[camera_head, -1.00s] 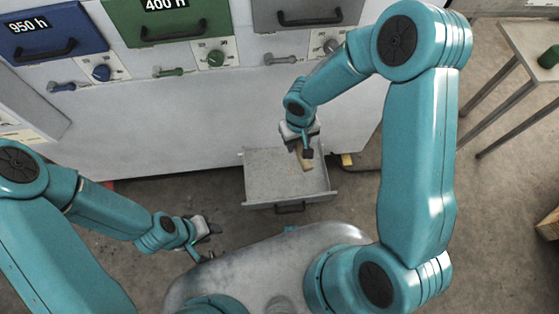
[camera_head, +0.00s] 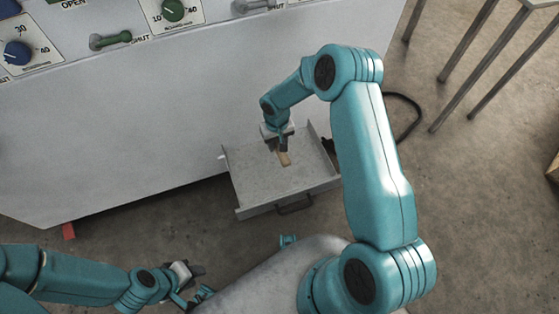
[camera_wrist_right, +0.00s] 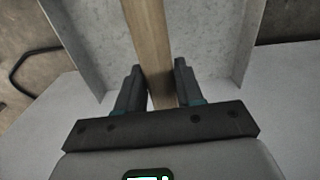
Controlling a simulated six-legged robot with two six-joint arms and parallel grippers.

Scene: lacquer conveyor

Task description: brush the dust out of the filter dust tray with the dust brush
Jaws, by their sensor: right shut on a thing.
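The filter dust tray (camera_head: 244,178) is a shallow grey drawer pulled out low at the cabinet's front; it also shows in the wrist view (camera_wrist_right: 213,50). Its floor looks mottled grey; I cannot make out separate dust. My right gripper (camera_head: 278,146) is above the tray, shut on the dust brush's wooden handle (camera_head: 284,159). In the wrist view the handle (camera_wrist_right: 150,45) runs up between the fingers (camera_wrist_right: 159,88); the brush's bristles are not visible. My left gripper (camera_head: 190,274) is low at the left, apart from the tray; its jaws are too small to read.
A black hose (camera_head: 415,115) lies on the floor to the right. Table legs (camera_head: 470,45) stand at upper right. Floor between is clear.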

